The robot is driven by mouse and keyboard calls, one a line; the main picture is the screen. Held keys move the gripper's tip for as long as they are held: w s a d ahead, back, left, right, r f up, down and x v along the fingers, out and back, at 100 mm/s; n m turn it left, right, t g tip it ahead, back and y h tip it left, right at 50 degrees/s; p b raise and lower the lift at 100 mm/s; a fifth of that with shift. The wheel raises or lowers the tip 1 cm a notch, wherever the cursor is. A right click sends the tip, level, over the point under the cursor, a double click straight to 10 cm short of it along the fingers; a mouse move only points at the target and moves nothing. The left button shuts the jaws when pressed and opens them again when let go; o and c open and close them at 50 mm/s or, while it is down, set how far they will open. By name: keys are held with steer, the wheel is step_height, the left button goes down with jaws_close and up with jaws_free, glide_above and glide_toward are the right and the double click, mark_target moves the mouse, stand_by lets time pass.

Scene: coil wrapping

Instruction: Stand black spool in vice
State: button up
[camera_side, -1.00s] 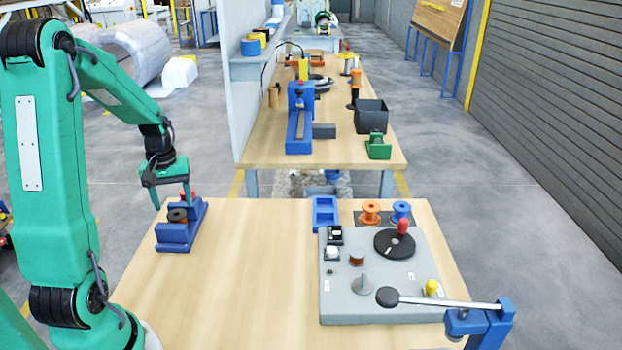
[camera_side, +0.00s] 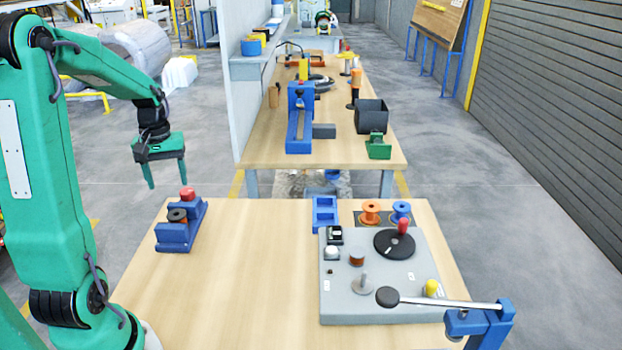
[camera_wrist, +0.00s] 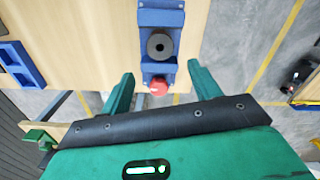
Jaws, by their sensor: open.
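The black spool (camera_side: 177,216), with a copper-brown winding, stands upright in the blue vice (camera_side: 178,244) at the left of the near table. In the wrist view the spool (camera_wrist: 159,45) is seen from above between the blue blocks of the vice (camera_wrist: 160,17). The vice has a red knob (camera_side: 187,193) at its far end, also visible in the wrist view (camera_wrist: 158,87). My gripper (camera_side: 167,180) is open and empty, above and behind the vice, apart from the spool. In the wrist view its two fingers (camera_wrist: 157,83) are spread wide on either side of the red knob.
A grey panel (camera_side: 345,300) with a black disc and small parts fills the table's right side. A blue tray (camera_side: 325,212), an orange spool (camera_side: 370,211) and a blue spool (camera_side: 401,211) are at its back. A lever (camera_side: 450,302) is at front right. The table's middle is clear.

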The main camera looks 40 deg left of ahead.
steer(key=w+d+r+m+t+y, duration=0.1)
steer(key=d+r+m, duration=0.25)
steer(key=d, duration=0.45)
steer(key=d+r+m+t, duration=0.2)
steer(key=d+r, duration=0.2)
steer(key=d, duration=0.3)
steer(key=s+d+r+m+t, duration=0.1)
steer(key=s+d+m, duration=0.2)
steer(key=d, duration=0.3)
steer(key=s+d+r+m+t+h, duration=0.1)
steer(key=s+d+m, duration=0.1)
steer(key=d, duration=0.4)
steer(key=shift+s+m+t, duration=0.3)
steer(key=shift+s+m, duration=0.1)
steer(key=shift+m, duration=0.35)
